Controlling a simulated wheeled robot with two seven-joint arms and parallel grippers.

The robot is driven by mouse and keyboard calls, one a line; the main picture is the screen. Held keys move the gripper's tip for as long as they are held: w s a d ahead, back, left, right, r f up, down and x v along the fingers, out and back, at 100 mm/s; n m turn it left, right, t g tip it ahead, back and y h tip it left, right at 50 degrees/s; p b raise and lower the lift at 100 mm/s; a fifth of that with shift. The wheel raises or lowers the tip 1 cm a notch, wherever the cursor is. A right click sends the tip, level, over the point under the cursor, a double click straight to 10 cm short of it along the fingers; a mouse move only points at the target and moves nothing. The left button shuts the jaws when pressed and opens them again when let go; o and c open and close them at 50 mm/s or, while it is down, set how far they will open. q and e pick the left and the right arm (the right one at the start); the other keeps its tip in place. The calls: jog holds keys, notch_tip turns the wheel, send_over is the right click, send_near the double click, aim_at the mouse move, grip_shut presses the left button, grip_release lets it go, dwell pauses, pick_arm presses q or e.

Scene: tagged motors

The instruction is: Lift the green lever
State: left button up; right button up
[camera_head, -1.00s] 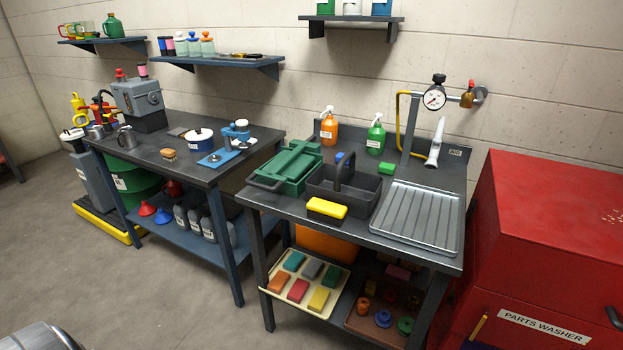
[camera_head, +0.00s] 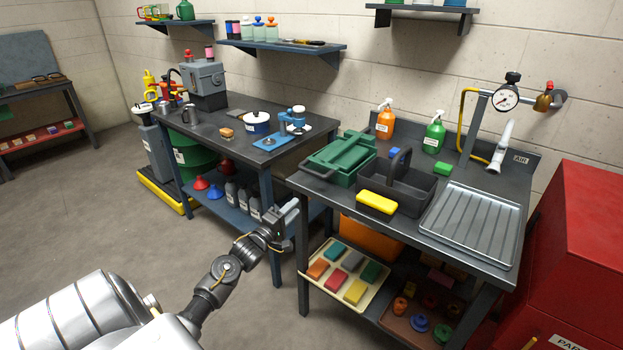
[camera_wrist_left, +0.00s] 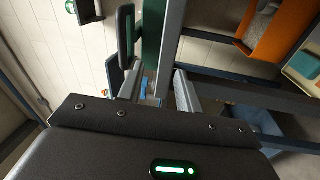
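I cannot pick out a clear green lever in either view. The green toolbox (camera_head: 343,160), with a dark-edged handle on its left side, lies on the right workbench; its green parts also show at the top of the left wrist view (camera_wrist_left: 151,35). My left gripper (camera_head: 291,208) is raised in front of the gap between the benches, left of and below the right bench's top. In the left wrist view its two fingers (camera_wrist_left: 160,88) are apart with nothing held between them. My right gripper is not in view.
The floor (camera_head: 120,235) at left is clear.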

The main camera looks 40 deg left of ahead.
pick_arm(q)
jog(key=t, duration=0.1)
send_near(312, 173)
jog(key=shift+n+h, duration=0.3)
jog(key=shift+n, duration=0.1)
jog(key=x, duration=0.7)
jog(key=a+p+x, duration=0.1)
jog(key=x, duration=0.2)
jog(key=shift+w+f, duration=0.25)
jog(key=shift+w, duration=0.15)
grip_shut()
